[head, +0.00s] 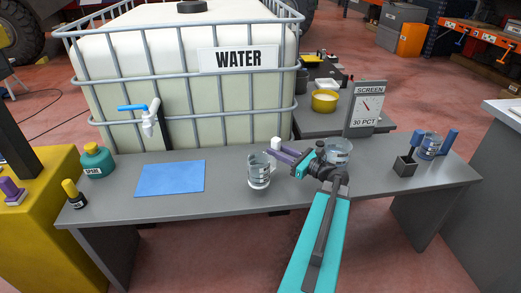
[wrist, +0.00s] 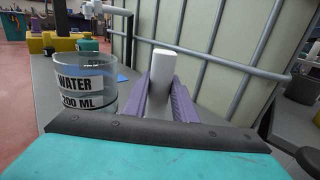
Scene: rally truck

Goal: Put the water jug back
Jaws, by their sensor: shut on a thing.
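The water jug (head: 259,172) is a clear cup over the grey bench. In the wrist view the jug (wrist: 84,88) stands upright on the left, with a "WATER 200 ML" label. My gripper (head: 283,149) has purple fingers shut on a white upright block, which appears to be the jug's handle (wrist: 160,80). The link between handle and cup is hidden. I cannot tell whether the jug's base touches the bench.
The caged WATER tank (head: 180,75) with a blue-handled tap (head: 148,115) stands behind the bench (head: 222,192). A blue mat (head: 170,178) lies left. A second clear jug (head: 339,150) is behind my arm. A SCREEN sign (head: 367,105) and blue-handled jug (head: 429,146) are right.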

